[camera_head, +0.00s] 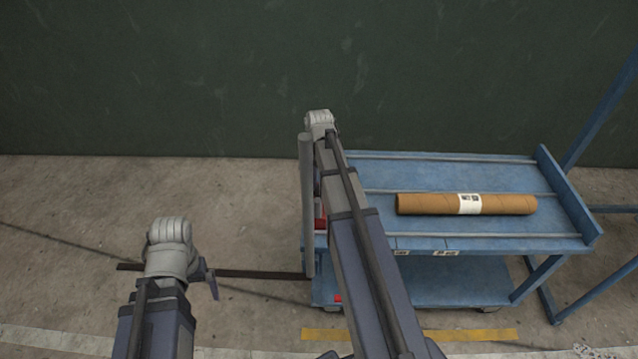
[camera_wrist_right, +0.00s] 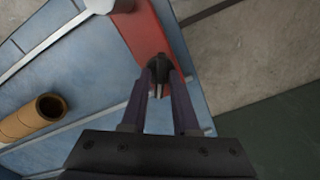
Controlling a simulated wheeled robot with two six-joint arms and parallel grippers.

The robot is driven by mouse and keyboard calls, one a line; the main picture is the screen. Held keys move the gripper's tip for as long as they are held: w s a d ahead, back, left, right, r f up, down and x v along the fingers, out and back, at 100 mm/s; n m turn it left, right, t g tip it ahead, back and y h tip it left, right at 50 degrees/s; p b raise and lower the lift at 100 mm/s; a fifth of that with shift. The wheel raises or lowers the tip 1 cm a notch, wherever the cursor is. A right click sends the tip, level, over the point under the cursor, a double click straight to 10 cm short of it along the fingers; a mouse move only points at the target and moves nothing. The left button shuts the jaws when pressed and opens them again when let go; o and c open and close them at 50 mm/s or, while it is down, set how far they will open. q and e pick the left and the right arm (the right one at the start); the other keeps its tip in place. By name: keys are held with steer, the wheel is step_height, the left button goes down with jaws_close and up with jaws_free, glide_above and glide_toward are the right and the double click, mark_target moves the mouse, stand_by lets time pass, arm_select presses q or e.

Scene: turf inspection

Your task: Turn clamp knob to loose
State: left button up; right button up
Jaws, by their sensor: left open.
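The clamp knob (camera_wrist_right: 159,68) is a small dark knob on a red bracket (camera_wrist_right: 150,30) at the edge of a blue cart, seen in the right wrist view. My right gripper (camera_wrist_right: 161,78) has its two dark fingers on either side of the knob, and the knob fills the gap between their tips. In the head view my right arm covers the knob and that gripper; a bit of red bracket (camera_head: 320,221) shows beside the arm. My left gripper (camera_head: 208,279) is at the lower left, away from the cart, its fingers mostly hidden behind its wrist.
A brown cardboard tube (camera_head: 425,204) with a white label lies on the blue cart's top (camera_head: 365,170). A grey upright post (camera_head: 307,205) stands at the cart's left end. A dark bar (camera_head: 260,274) lies low across the floor. Open concrete floor (camera_head: 80,200) is at the left.

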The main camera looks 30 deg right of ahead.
mark_target(319, 185)
steer(key=shift+o, duration=1)
arm_select(q)
step_height(319, 185, up, 8)
steer(key=p, duration=0.7)
steer(key=shift+p, duration=0.4)
arm_select(e)
step_height(319, 185, up, 8)
steer(key=shift+f, duration=0.1)
arm_select(q)
steer(key=shift+f, duration=0.15)
